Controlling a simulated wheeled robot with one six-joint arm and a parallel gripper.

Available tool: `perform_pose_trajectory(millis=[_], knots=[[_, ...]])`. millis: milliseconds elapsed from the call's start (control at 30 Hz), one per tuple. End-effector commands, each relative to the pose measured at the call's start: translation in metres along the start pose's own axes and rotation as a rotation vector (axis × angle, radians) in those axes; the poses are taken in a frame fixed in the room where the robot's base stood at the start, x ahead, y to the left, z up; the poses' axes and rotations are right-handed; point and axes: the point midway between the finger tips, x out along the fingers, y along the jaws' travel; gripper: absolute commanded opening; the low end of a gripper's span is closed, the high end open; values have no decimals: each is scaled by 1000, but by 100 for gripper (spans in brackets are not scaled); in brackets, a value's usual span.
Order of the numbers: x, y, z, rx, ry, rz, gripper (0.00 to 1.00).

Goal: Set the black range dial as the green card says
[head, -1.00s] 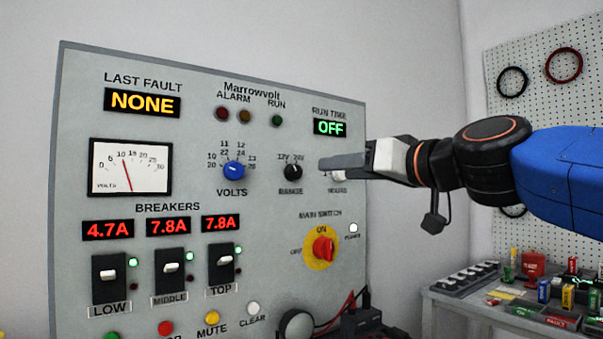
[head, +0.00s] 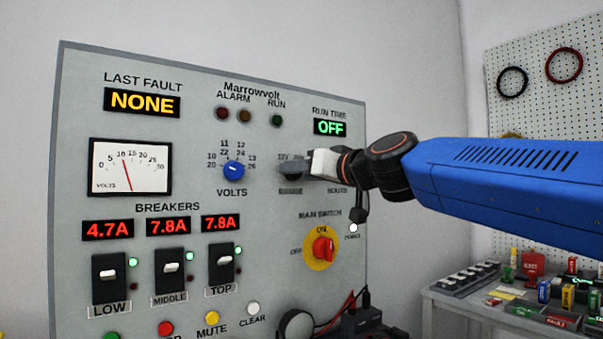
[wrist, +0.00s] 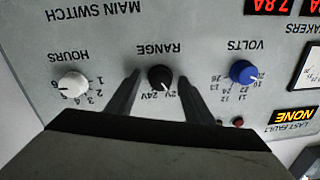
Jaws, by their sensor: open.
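In the head view my gripper (head: 294,164) covers the dial. I cannot make out a green card in either view.
The blue volts knob (wrist: 243,73) and white hours knob (wrist: 72,85) flank the dial. The red main switch (head: 323,248) is below. A bench (head: 435,294) with small coloured items stands at the right.

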Motion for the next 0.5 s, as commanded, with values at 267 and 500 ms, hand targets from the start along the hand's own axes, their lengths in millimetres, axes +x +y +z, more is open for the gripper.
perform_pose_trajectory(millis=[267, 500], knots=[[1, 0, 0, 0, 0, 0, 47], [1, 0, 0, 0, 0, 0, 6]])
